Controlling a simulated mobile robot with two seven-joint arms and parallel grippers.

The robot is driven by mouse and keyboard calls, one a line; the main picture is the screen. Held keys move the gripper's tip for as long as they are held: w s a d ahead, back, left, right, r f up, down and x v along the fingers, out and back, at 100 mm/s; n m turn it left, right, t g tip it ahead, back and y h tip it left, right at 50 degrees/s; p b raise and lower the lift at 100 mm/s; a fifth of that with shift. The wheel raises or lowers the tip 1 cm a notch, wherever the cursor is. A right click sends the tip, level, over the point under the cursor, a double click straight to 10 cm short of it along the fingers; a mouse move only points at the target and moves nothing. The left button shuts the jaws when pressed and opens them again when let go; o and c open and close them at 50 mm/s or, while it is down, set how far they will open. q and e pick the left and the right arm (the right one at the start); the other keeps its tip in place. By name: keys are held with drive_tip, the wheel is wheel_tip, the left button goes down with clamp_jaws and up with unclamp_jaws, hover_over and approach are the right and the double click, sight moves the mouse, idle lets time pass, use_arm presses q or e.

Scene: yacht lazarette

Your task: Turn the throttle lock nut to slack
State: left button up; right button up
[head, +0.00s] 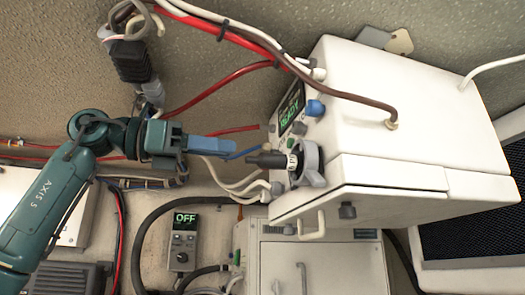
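A grey lobed ring or nut (309,162) sits on the left face of the white console, around the base of a dark stubby lever (268,159). I take this ring for the throttle lock nut, but no label on it is readable. My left gripper (236,149) is left of the lever, its blue fingers pointing right towards it. A small gap seems to part the fingertips from the lever. The fingers are seen nearly side-on, so their opening is unclear. Nothing is visibly held. My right gripper is out of view.
The white console (395,135) carries a green READY display (291,108) and a blue knob (315,108). Red hoses (215,88) and a brown cable (345,96) run above. A small control box (183,242) below reads OFF. A handle (312,226) juts out beneath the console.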

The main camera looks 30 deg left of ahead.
use_arm(q)
drive_tip(key=p+x, duration=0.1)
drive_tip(key=x, duration=0.7)
drive_tip(key=shift+c, duration=0.2)
drive_tip(key=shift+s, duration=0.1)
clamp_jaws()
